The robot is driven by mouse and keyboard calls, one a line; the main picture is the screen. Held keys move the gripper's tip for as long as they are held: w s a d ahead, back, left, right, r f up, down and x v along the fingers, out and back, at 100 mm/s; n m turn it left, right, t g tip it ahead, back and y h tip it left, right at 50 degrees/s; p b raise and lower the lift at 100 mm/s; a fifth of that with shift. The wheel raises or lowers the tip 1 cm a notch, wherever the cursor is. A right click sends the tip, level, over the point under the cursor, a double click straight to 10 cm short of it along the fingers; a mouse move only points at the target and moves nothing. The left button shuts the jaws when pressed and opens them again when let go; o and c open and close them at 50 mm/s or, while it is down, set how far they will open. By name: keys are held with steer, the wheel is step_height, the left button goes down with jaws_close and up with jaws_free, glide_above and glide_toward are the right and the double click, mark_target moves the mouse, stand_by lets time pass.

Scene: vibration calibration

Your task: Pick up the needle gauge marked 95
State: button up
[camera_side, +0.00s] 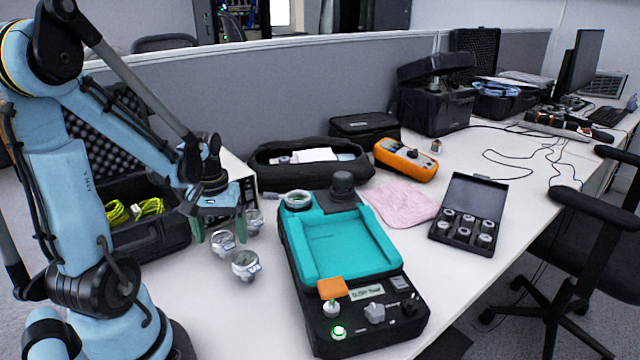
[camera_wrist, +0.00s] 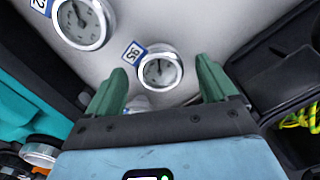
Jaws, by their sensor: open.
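The needle gauge marked 95 (camera_wrist: 160,71) is a small round silver dial with a blue-edged white tag. It stands on the white table and appears between my fingertips in the wrist view. It is the left gauge of the cluster in the side view (camera_side: 222,243). My gripper (camera_side: 219,229) has green fingers, spread apart and empty, close to this gauge; the fingers also show in the wrist view (camera_wrist: 160,78). A second gauge (camera_side: 245,265) is nearer the front, with a partly cut-off tag in the wrist view (camera_wrist: 82,24). A third gauge (camera_side: 254,221) stands behind.
A teal and black calibrator (camera_side: 345,246) is right of the gauges. A black case (camera_side: 150,236) with yellow cable is left. An open box of several small parts (camera_side: 466,216), a pink cloth (camera_side: 402,202) and an orange meter (camera_side: 406,158) lie farther right.

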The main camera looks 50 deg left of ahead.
mark_target(222, 237)
steer(key=shift+f, duration=1.5)
steer(key=c, duration=1.2)
steer(key=shift+r, duration=0.15)
